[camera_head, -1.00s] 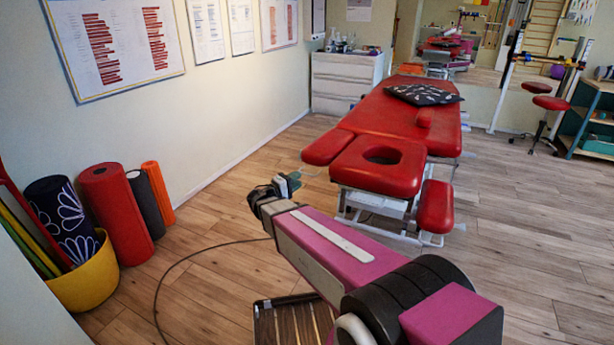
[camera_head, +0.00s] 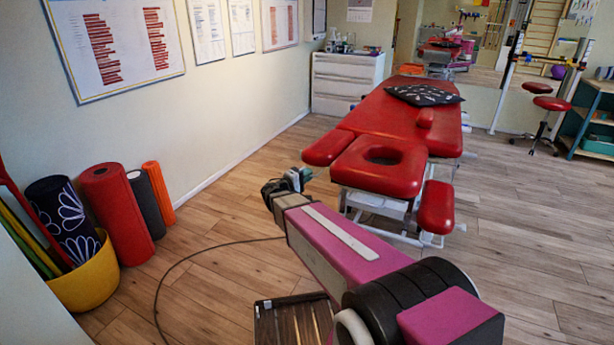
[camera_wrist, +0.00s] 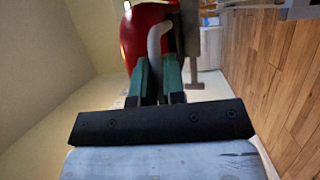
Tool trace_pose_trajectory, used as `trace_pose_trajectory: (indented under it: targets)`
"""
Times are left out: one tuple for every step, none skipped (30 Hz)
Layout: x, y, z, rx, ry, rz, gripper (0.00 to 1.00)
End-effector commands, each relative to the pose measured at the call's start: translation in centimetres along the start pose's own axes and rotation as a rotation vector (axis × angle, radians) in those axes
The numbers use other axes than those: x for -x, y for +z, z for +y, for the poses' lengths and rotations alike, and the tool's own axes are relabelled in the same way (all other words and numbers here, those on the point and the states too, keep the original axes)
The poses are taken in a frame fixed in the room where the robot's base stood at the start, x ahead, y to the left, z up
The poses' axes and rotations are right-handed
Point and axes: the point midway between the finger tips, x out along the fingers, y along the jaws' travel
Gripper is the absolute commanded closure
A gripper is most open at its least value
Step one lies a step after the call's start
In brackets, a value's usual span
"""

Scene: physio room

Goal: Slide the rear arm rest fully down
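The treatment table has a red arm rest on its left side (camera_head: 327,148) and another on its right side (camera_head: 436,207); the right one sits lower. My gripper (camera_head: 298,179) is just below and left of the left arm rest. In the wrist view a red pad (camera_wrist: 140,38) is at the top, with a pale bent tube (camera_wrist: 155,40) running down from it. The green fingers of my gripper (camera_wrist: 158,75) lie on either side of the tube's lower part. The gap between them is narrow, and whether they press on the tube is unclear.
The red table (camera_head: 383,178) with its face hole stands on a white frame. A patterned cushion (camera_head: 424,95) lies on it. Rolled mats (camera_head: 115,212) and a yellow bin (camera_head: 88,280) stand at the left wall.

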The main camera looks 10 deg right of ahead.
Motion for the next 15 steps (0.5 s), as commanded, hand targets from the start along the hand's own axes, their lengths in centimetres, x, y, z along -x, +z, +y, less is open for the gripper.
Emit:
trace_pose_trajectory:
  targets:
    - [0.0, 0.0, 0.0, 0.0, 0.0, 0.0, 1.0]
    - [0.0, 0.0, -0.1, 0.0, 0.0, 0.0, 1.0]
    - [0.0, 0.0, -0.1, 0.0, -0.001, 0.0, 1.0]
    - [0.1, 0.0, -0.2, 0.001, -0.001, 0.0, 1.0]
    - [0.1, 0.0, -0.4, 0.001, -0.001, 0.0, 1.0]
    - [0.1, 0.0, -0.7, 0.001, -0.002, 0.0, 1.0]
    - [0.2, 0.0, -1.1, 0.002, -0.002, 0.0, 1.0]
    - [0.2, 0.1, -1.4, 0.003, -0.002, 0.0, 1.0]
    - [0.3, 0.1, -2.0, 0.003, -0.003, 0.0, 1.0]
    - [0.4, 0.1, -2.5, 0.003, -0.003, 0.0, 1.0]
    - [0.5, 0.1, -3.0, 0.003, -0.003, 0.0, 1.0]
    - [0.7, 0.2, -3.8, 0.004, -0.004, 0.0, 1.0]
    - [0.8, 0.2, -4.5, 0.004, -0.004, 0.001, 1.0]
    - [0.9, 0.2, -5.1, 0.004, -0.004, 0.001, 1.0]
    - [1.1, 0.3, -6.0, 0.004, -0.004, 0.001, 1.0]
